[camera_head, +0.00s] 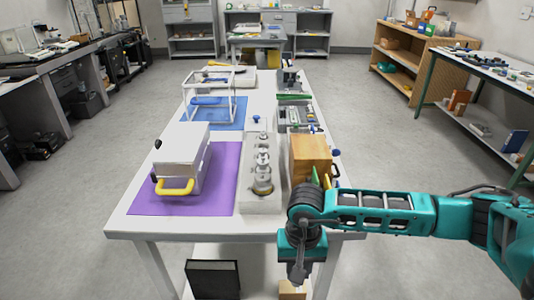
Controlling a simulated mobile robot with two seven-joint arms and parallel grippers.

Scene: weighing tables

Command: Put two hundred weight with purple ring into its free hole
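A long pale weight block (247,200) stands on the middle of the near table, with several shiny metal weights (263,182) in a row on it. The weights are too small to tell ring colours, so I cannot make out the purple ring or a free hole. A small blue-topped item (256,120) stands just beyond the block. My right gripper (298,278) points down at the table's front right edge, nearer to me than the block and apart from the weights. Its fingers are too unclear to tell open from shut. My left gripper is out of view.
A white box with a yellow handle (182,160) stands on a purple mat (222,190) left of the block. A wooden box (310,152) stands right of it, behind my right arm. A clear-framed case (208,95) stands on a blue mat farther back.

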